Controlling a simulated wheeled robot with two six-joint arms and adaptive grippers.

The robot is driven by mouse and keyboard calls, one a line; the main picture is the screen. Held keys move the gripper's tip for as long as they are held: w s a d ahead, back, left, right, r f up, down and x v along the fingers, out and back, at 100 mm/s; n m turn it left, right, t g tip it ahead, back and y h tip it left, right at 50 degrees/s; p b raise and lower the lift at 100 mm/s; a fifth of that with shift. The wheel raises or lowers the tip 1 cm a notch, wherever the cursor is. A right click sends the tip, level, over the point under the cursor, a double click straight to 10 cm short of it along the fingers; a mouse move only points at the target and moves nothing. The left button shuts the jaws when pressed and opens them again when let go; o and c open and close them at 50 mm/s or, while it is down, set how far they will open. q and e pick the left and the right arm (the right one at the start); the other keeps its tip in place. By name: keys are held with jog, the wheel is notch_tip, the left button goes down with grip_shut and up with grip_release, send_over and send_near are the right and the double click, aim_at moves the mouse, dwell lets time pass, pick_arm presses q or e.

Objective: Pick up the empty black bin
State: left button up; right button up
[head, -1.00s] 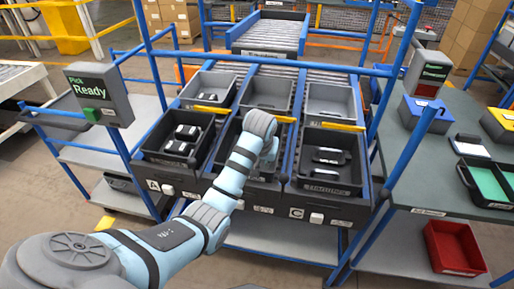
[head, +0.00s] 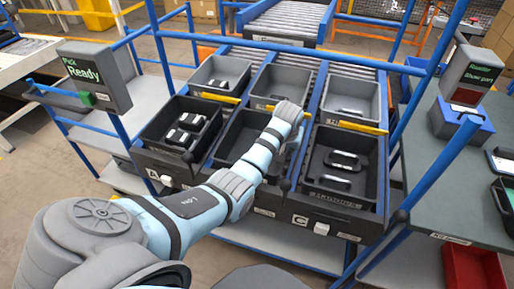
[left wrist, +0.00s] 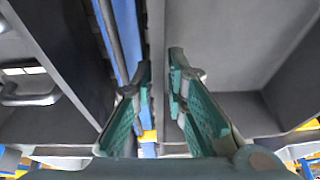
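The empty black bin (head: 238,132) sits in the middle front lane, between bin A and bin C. Its inside is bare where visible; my left arm covers its right part. My left gripper (head: 279,165) is at the bin's right side, partly hidden by my wrist in the head view. In the left wrist view, its two green-padded fingers (left wrist: 160,85) are apart, with the bin's side wall (left wrist: 156,60) running between them. I cannot tell whether the pads touch it. The bin's grey interior (left wrist: 225,45) fills the right of that view. My right gripper is not in view.
Blue rails (head: 305,125) separate the lanes. Grey bins (head: 282,85) stand behind yellow strips. A blue overhead bar (head: 290,52) crosses the rack.

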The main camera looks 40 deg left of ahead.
pick_arm(q)
jog(key=b+x, duration=0.1)
jog(key=x, duration=0.3)
jog(key=shift+f+b, duration=0.3)
jog(key=shift+b, duration=0.05)
jog(key=shift+r, duration=0.15)
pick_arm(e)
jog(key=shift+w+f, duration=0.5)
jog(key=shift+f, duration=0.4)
pick_arm(q)
grip_shut()
jog(key=shift+r, duration=0.15)
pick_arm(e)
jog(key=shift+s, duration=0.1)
